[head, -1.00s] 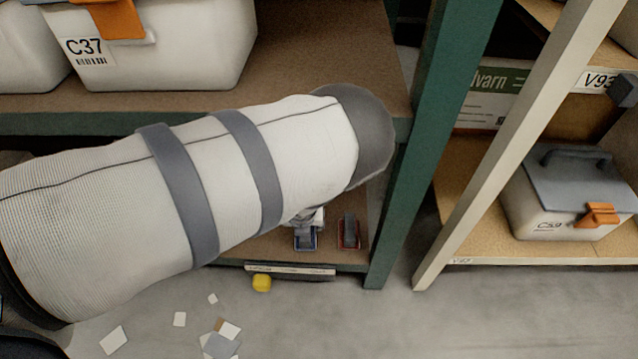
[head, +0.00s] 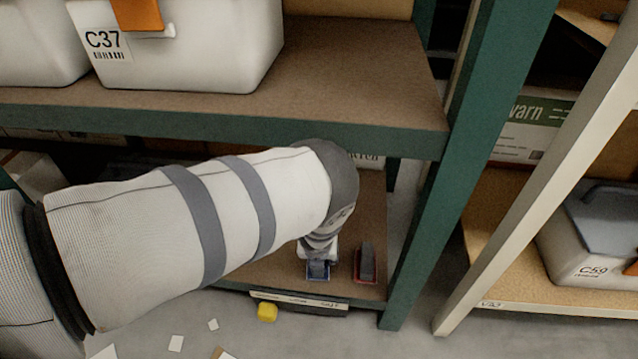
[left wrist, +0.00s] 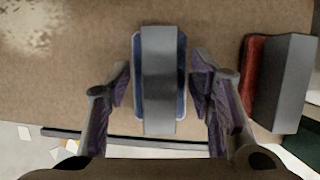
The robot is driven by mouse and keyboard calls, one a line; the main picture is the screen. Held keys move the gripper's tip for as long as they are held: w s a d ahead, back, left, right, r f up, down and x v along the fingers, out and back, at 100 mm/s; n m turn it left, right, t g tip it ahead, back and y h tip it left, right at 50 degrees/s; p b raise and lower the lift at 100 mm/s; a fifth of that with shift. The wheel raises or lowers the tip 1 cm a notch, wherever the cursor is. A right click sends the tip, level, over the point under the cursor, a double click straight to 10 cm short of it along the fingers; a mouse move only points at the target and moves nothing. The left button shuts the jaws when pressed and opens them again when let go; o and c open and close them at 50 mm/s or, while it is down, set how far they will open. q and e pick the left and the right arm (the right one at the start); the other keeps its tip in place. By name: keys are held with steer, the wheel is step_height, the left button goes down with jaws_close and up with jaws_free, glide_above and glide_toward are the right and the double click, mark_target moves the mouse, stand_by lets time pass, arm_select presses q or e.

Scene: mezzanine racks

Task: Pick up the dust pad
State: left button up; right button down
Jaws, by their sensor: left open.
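A pad with a blue base and a grey block handle (left wrist: 160,80) lies on the lower shelf; in the head view its blue edge (head: 318,275) shows under my arm's end. My left gripper (left wrist: 160,88) is open in the left wrist view, with one finger on each side of this pad and small gaps between. In the head view my left gripper (head: 319,248) is mostly hidden by my wrist. A similar pad with a red base and grey handle (head: 366,263) lies to its right; it also shows in the left wrist view (left wrist: 283,83). Which is the dust pad is not marked.
The upper shelf (head: 360,75) holds white bins, one labelled C37 (head: 185,50). A green rack post (head: 455,190) stands right of the pads. A yellow block (head: 267,312) and several paper scraps (head: 176,343) lie on the floor before the shelf.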

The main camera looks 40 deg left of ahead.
arm_select(q)
steer(key=shift+f, duration=0.15)
steer(key=shift+c, duration=0.3)
arm_select(e)
steer(key=shift+f, duration=0.1)
arm_select(q)
steer(key=c, duration=0.9)
